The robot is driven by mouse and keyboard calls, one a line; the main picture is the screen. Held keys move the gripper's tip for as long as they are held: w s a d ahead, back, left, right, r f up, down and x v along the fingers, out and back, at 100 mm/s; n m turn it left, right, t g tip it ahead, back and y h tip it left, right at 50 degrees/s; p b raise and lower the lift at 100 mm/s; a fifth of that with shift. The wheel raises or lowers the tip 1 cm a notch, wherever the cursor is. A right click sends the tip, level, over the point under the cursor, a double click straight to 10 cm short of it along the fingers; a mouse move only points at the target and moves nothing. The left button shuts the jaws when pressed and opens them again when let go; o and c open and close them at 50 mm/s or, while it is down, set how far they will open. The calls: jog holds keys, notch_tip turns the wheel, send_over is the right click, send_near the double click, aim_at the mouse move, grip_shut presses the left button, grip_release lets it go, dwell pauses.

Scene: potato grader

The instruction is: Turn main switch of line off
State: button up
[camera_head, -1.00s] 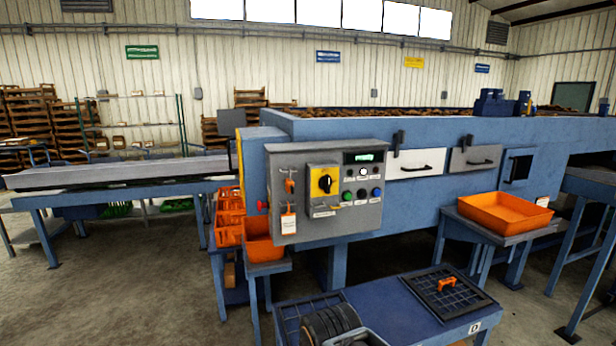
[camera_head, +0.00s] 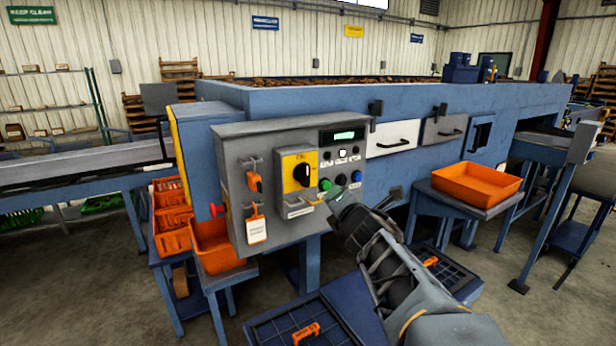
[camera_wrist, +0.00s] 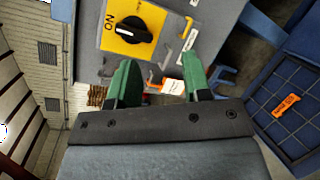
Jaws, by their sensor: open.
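The main switch (camera_head: 302,175) is a black rotary knob on a yellow plate on the grey control box (camera_head: 262,137). In the wrist view the knob (camera_wrist: 140,29) sits on its yellow plate near the top, with "ON" printed at the plate's left. The knob's bar lies roughly crosswise there. My gripper (camera_head: 343,203) is in front of the box, low and right of the switch in the head view. In the wrist view its two green fingers (camera_wrist: 160,82) are apart with nothing between them. They are clear of the knob.
An orange lockout piece (camera_head: 254,182) and a tag (camera_head: 256,228) hang left of the switch. Coloured buttons (camera_head: 340,181) and a lit display (camera_head: 344,135) are at its right. An orange tray (camera_head: 478,184) stands right, and an orange bin (camera_head: 213,244) is below left.

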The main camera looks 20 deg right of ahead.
aim_at(308, 171)
jog(key=w+n+y, duration=0.2)
jog(key=w+n, duration=0.2)
jog(key=n, duration=0.1)
jog(key=w+a+r+n+t+y+p, duration=0.1)
jog(key=w+n, duration=0.4)
jog(key=w+r+n+y+p, duration=0.1)
jog(key=w+n+y, duration=0.1)
jog(key=w+n, duration=0.2)
jog(key=shift+w+a+r+n+t+y, duration=0.2)
jog(key=shift+w+a+n+t+y, duration=0.15)
jog(key=shift+w, duration=0.25)
jog(key=shift+c, duration=0.3)
grip_shut()
